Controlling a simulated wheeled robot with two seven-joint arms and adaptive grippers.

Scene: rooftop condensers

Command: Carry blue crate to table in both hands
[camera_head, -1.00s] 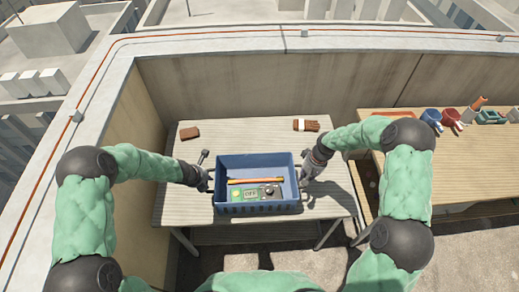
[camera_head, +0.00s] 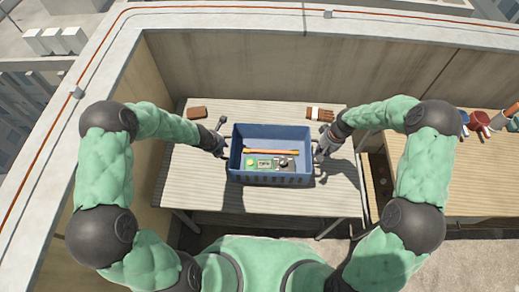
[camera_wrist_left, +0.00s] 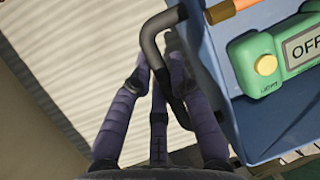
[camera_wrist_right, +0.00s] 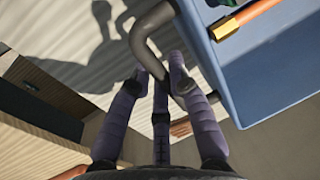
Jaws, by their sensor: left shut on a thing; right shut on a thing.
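The blue crate (camera_head: 270,179) is level between my two hands, over the slatted table (camera_head: 190,180). A shadow on the tabletop suggests it hangs above the wood. Inside lie an orange rod (camera_head: 272,152) and a green device with an OFF display (camera_wrist_left: 270,60). My left gripper (camera_head: 222,148) is shut on the crate's left dark handle (camera_wrist_left: 150,45). My right gripper (camera_head: 321,150) is shut on the right handle (camera_wrist_right: 140,45). The crate's underside is hidden.
A brown block (camera_head: 197,112) and a brown glove-like item (camera_head: 319,114) lie at the table's back. A wooden bench (camera_head: 455,180) with a red mug (camera_head: 480,120) stands at the right. A parapet wall (camera_head: 300,75) closes the back. The tabletop's left side is clear.

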